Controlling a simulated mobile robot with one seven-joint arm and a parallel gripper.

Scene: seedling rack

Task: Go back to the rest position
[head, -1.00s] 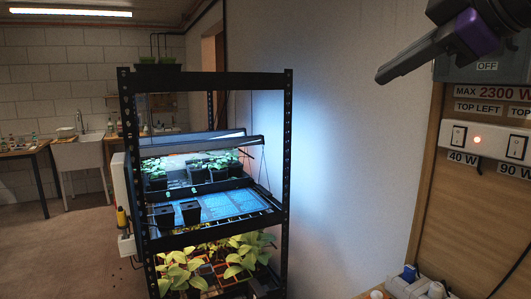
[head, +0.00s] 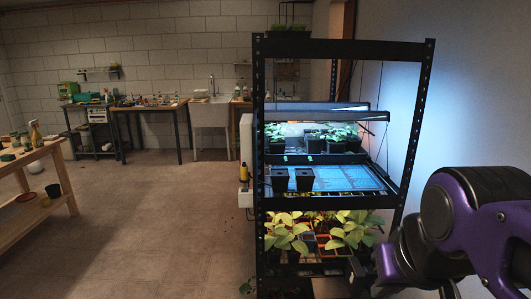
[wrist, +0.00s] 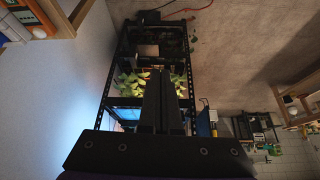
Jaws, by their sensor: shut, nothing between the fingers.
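My gripper (wrist: 162,98) shows in the wrist view as two dark fingers side by side, shut with nothing between them. The fingers point toward the seedling rack and hide part of it. In the head view my purple and black arm is at the lower right, in front of the wall; the fingertips cannot be made out there. The black seedling rack (head: 340,48) stands right of centre in the head view, with lit shelves of plants. It also shows in the wrist view (wrist: 109,85), rotated.
A wooden bench (head: 45,152) with pots and a spray bottle stands at the far left. A sink (head: 211,113) and work tables (head: 150,106) line the back wall. The floor (head: 150,220) left of the rack is clear. A wall (head: 460,90) closes the right side.

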